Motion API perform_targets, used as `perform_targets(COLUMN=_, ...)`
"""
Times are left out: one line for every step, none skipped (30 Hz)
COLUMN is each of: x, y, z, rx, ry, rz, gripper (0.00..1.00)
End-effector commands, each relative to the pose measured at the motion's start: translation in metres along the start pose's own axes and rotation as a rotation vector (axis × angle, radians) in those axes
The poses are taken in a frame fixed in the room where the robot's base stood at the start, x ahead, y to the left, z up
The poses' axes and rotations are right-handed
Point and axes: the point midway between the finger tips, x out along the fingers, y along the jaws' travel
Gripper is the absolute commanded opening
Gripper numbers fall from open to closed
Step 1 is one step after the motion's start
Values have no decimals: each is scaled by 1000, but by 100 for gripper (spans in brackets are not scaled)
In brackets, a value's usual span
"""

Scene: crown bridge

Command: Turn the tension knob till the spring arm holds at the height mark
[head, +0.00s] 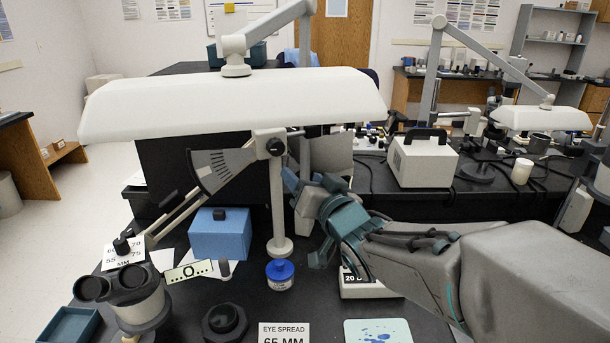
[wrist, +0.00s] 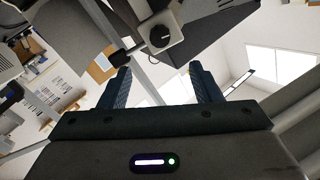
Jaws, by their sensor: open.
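The black tension knob (head: 276,147) sits on a pale bracket at the top of an upright post (head: 276,205). It also shows in the wrist view (wrist: 160,36), ahead of my fingers. The pale spring arm (head: 174,214) slopes down to the left from the graduated fan-shaped scale (head: 222,168). I cannot tell which scale line is the height mark. My gripper (head: 291,181) is just right of the post, below the knob. In the wrist view my gripper (wrist: 159,75) has its two fingers wide apart with nothing between them. The knob is beyond the fingertips, untouched.
A long white lamp hood (head: 235,103) hangs over the post. Binocular eyepieces (head: 115,284), a blue box (head: 220,236) and a blue-lidded jar (head: 280,274) stand on the black bench. A white case (head: 422,160) stands behind my arm.

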Motion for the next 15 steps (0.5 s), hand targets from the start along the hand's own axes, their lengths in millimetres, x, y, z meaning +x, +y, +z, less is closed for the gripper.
perform_targets(x=0, y=0, z=0, rx=0, ry=0, rz=0, gripper=58)
perform_targets(x=0, y=0, z=0, rx=0, ry=0, rz=0, gripper=58)
perform_targets(x=0, y=0, z=0, rx=0, ry=0, rz=0, gripper=58)
perform_targets(x=0, y=0, z=0, rx=0, ry=0, rz=0, gripper=58)
perform_targets(x=0, y=0, z=0, rx=0, ry=0, rz=0, gripper=58)
perform_targets(x=0, y=0, z=0, rx=-1, ry=-2, rz=3, gripper=58)
perform_targets(x=0, y=2, z=0, rx=-3, ry=-5, rz=9, gripper=58)
perform_targets(x=-1, y=3, z=0, rx=-6, ry=-10, rz=18, gripper=58)
perform_targets(x=-2, y=6, z=-1, rx=-13, ry=-20, rz=38, gripper=58)
perform_targets(x=-4, y=10, z=-1, rx=-21, ry=-31, rz=58, gripper=58)
perform_targets(x=-6, y=14, z=-1, rx=-28, ry=-45, rz=84, gripper=58)
perform_targets(x=-10, y=21, z=-1, rx=-42, ry=-70, rz=125, gripper=58)
perform_targets(x=-14, y=28, z=0, rx=-53, ry=-94, rz=160, gripper=58)
perform_targets(x=-18, y=34, z=2, rx=-63, ry=-120, rz=197, gripper=58)
perform_targets(x=-26, y=43, z=4, rx=-79, ry=-160, rz=248, gripper=58)
